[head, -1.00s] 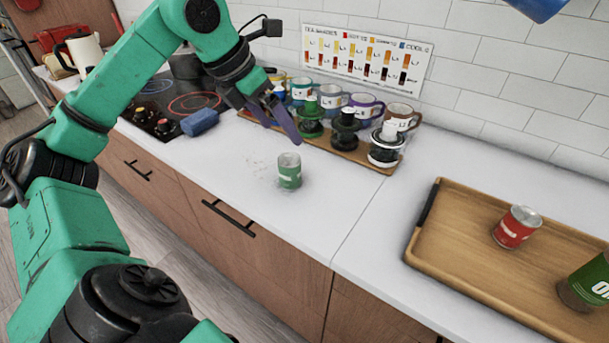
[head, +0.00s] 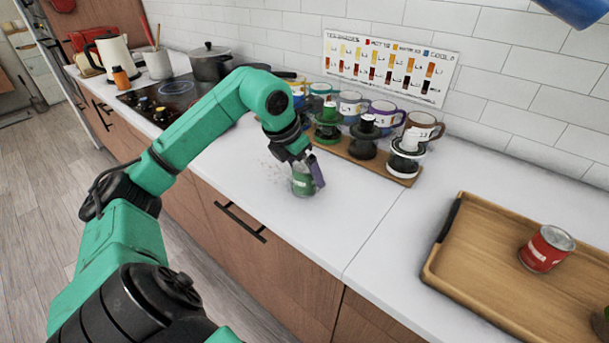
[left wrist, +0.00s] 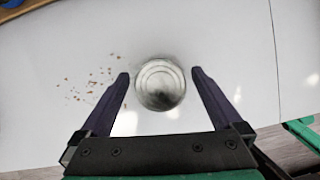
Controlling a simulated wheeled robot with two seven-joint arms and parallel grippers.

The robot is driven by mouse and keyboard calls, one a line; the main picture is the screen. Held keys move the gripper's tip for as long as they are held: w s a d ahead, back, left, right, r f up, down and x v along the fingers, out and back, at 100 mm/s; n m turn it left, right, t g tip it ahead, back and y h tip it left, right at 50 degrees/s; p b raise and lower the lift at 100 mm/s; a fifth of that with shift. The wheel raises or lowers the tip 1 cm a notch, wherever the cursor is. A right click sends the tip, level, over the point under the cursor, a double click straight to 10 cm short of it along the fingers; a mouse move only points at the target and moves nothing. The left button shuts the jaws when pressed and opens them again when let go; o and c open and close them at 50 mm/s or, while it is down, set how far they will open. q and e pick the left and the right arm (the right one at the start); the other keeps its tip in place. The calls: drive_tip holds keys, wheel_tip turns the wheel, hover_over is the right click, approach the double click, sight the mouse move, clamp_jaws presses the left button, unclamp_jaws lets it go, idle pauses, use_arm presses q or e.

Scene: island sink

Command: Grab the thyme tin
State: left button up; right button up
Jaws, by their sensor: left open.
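The small green tin (head: 303,186) stands upright on the white counter, and I take it for the thyme tin; its label is too small to read. My left gripper (head: 309,172) is over it in the head view, partly covering it. In the left wrist view the tin's round silver top (left wrist: 160,85) lies between the two dark fingers of the open left gripper (left wrist: 160,74). A gap shows on each side, so the fingers are not closed on it. My right gripper is in neither view.
A wooden tray (head: 470,220) with a red tin (head: 547,249) is at the right. Brown crumbs (left wrist: 100,80) lie beside the green tin. A hob (head: 165,95) is at the left.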

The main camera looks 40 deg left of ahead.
use_arm(q)
drive_tip(key=c, duration=1.5)
drive_tip(key=shift+o, duration=0.2)
drive_tip(key=shift+r, duration=0.1)
